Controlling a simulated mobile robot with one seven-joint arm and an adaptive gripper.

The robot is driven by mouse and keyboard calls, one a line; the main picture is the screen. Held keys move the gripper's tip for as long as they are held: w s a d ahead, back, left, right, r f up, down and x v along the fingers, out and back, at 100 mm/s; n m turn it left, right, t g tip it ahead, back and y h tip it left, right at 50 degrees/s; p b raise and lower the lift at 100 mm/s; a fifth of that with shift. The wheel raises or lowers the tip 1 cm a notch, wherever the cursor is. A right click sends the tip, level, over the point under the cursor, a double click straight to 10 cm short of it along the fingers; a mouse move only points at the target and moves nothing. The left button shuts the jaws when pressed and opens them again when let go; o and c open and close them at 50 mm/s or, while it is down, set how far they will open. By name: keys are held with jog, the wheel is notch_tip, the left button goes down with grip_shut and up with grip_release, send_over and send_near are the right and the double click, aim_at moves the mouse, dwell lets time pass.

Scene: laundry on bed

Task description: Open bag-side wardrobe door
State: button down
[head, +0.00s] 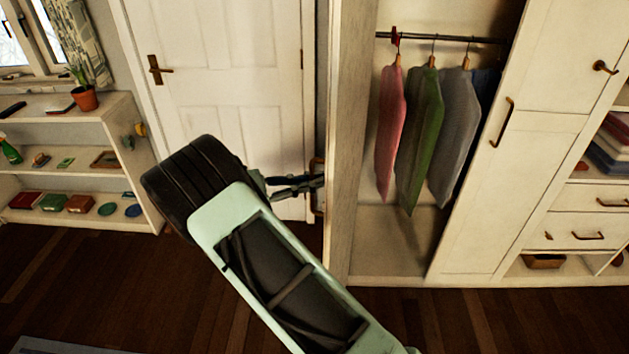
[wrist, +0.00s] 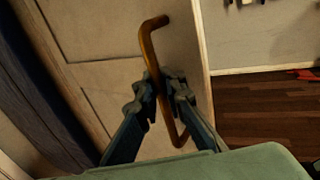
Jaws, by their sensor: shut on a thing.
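The left wardrobe door (head: 348,140) stands swung open and shows nearly edge-on in the head view. Its outer face fills the left of the wrist view (wrist: 110,60). A long bronze bar handle (wrist: 154,42) is on that face. My gripper (wrist: 162,88) is shut around the handle below its middle. In the head view my gripper (head: 312,185) reaches in from the left side of the door, and the handle (head: 318,168) is partly hidden there. The wardrobe's other white door (head: 520,130) is closed, with its own handle (head: 502,122). No bag is visible.
Pink (head: 390,125), green (head: 421,140) and grey (head: 451,125) garments hang from a rail (head: 440,38) in the open wardrobe. A white room door (head: 220,80) is behind my arm. A low shelf (head: 75,180) stands at left. Wooden floor in front is clear.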

jog(key=shift+s+a+f, duration=0.1)
jog(key=shift+s+f, duration=0.05)
jog(key=shift+f, duration=0.05)
jog(key=c, duration=2.1)
grip_release()
jog(key=shift+r, duration=0.1)
jog(key=shift+a, duration=0.1)
jog(key=v, duration=1.1)
jog(key=shift+a, duration=0.35)
